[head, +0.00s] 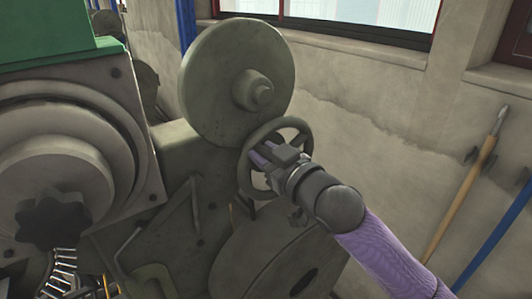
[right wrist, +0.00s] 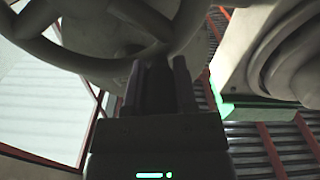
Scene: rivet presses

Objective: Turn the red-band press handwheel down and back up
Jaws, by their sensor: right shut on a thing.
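The press handwheel (head: 246,172) is a dark grey-green spoked ring on the side of a heavy press in the head view. My right gripper (head: 264,157) reaches it from the lower right and is shut on it. In the right wrist view the handwheel's rim (right wrist: 75,62) curves across the top, and the gripper's fingers (right wrist: 158,75) meet it. The exact grip on rim or spoke is partly hidden by the fingers. No red band shows on the visible part of the press. My left gripper is not in view.
A large round disc (head: 225,80) with a hub stands just above the handwheel, and another big wheel (head: 270,262) sits below. A bulky machine with a green top (head: 45,30) fills the left. Long-handled tools (head: 465,195) lean on the right wall.

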